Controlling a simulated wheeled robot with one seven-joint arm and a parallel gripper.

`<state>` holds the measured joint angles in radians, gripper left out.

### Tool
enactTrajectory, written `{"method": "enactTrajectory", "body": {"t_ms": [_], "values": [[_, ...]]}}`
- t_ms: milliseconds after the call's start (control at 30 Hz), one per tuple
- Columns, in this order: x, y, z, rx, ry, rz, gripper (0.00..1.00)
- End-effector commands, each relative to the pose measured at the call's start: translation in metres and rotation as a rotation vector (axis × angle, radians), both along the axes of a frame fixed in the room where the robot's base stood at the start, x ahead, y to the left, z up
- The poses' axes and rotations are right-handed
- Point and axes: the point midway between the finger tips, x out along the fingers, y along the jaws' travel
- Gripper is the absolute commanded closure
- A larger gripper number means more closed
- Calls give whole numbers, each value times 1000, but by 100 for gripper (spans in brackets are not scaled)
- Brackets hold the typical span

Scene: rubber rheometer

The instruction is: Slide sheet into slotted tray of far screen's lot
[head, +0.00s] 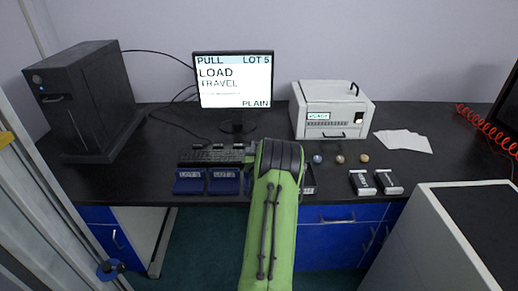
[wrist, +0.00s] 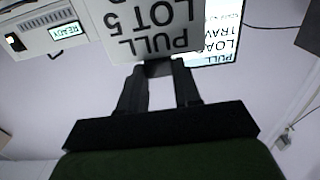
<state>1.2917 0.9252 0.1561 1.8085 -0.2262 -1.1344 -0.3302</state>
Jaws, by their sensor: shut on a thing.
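In the wrist view my gripper (wrist: 160,69) is shut on a white sheet (wrist: 150,25) printed "PULL LOT 5", which reads upside down there. In the head view my green arm hides the gripper and sheet. The monitor (head: 233,80) at the back of the bench reads "PULL", "LOT 5", "LOAD TRAVEL" and "PLAIN". Two blue trays (head: 190,182) (head: 224,182) stand at the bench's front edge, left of my arm; their lot numbers are too small to read surely. Another tray-like thing (head: 309,180) is partly hidden right of my arm.
A white instrument (head: 332,110) reading "READY" is back right, and it shows in the wrist view (wrist: 40,30). White sheets (head: 403,141), small balls (head: 340,158) and two labelled boxes (head: 375,183) lie right. A keyboard (head: 212,154) is behind the trays. A black machine (head: 80,100) stands left.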

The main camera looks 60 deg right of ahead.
Motion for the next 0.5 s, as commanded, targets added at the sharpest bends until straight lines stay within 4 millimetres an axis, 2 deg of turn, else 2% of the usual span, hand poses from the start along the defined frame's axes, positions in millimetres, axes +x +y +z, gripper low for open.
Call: {"method": "enactTrajectory", "body": {"t_ms": [500], "values": [[0, 0, -13, 0, 0, 0, 100]]}}
